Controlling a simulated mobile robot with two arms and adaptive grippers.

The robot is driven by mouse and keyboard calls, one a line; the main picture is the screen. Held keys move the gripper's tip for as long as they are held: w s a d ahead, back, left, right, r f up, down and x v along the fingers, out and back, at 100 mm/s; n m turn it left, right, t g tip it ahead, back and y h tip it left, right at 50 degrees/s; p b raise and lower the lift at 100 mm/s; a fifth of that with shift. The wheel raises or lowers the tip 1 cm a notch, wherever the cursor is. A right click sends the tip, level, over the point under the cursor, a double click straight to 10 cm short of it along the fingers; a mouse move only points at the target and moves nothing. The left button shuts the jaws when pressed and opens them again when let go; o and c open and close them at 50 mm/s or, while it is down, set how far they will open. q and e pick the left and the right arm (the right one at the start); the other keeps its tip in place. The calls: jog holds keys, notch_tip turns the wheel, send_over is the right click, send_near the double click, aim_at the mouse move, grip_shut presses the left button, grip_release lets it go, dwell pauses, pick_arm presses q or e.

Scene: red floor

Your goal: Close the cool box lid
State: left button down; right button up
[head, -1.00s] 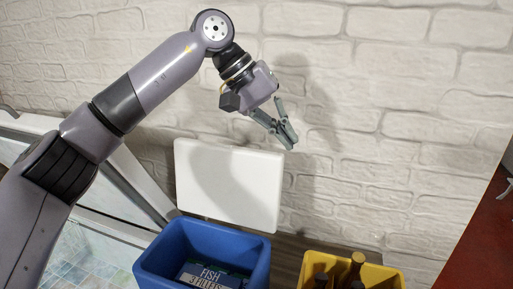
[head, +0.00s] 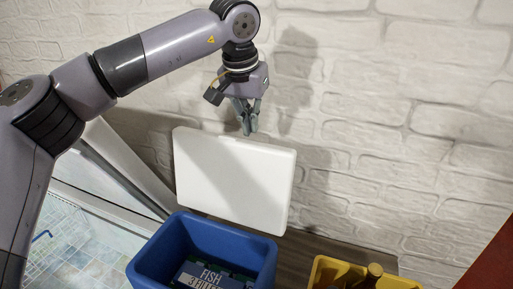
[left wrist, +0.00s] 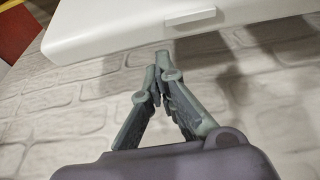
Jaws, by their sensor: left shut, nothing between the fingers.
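The cool box (head: 200,240) is a blue open box at the bottom of the head view, with a packet labelled FISH (head: 208,276) inside. Its white lid (head: 232,182) stands raised at the back, in front of the brick wall. My left gripper (head: 247,130) is shut and empty, pointing down just above the lid's top edge. In the left wrist view the closed fingertips (left wrist: 162,60) are close to the edge of the white lid (left wrist: 150,28); whether they touch it I cannot tell. My right gripper is not in view.
A yellow crate (head: 325,268) with brown bottles (head: 374,270) stands to the right of the cool box. A glass-lidded freezer with a wire basket (head: 45,245) is at left. The white brick wall (head: 370,130) is close behind the lid.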

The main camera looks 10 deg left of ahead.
pick_arm(q)
jog(key=p+x, duration=0.2)
jog(key=x, duration=0.8)
jog(key=shift+p, duration=0.35)
jog(key=shift+d, duration=0.1)
